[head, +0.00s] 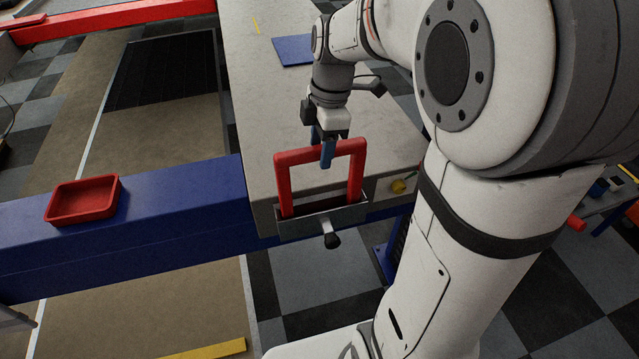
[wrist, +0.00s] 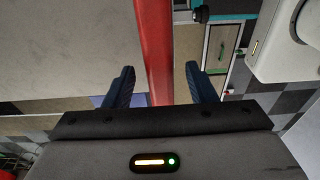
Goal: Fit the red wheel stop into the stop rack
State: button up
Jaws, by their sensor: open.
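The red wheel stop (head: 287,186) is a square-cornered red frame standing upright, with its two legs down in the grey metal stop rack (head: 290,229) at the front end of the grey bench. My gripper (head: 328,152) is at the top bar of the wheel stop, with a blue finger in front of it. In the wrist view the red bar (wrist: 156,55) runs between the two blue fingers of my open gripper (wrist: 158,87), with gaps on both sides. Whether the legs are fully seated at the bottom of the rack is hidden by its front wall.
A black knob (head: 332,241) sticks out below the rack. A red tray (head: 83,201) rests on the blue beam (head: 180,212) at left. A yellow knob (head: 398,186) is right of the rack. A blue mat (head: 293,50) lies farther back on the grey bench top (head: 262,110), which is mostly clear.

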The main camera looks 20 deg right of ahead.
jog(key=shift+a+f, duration=0.1)
jog(key=shift+f, duration=1.55)
grip_shut()
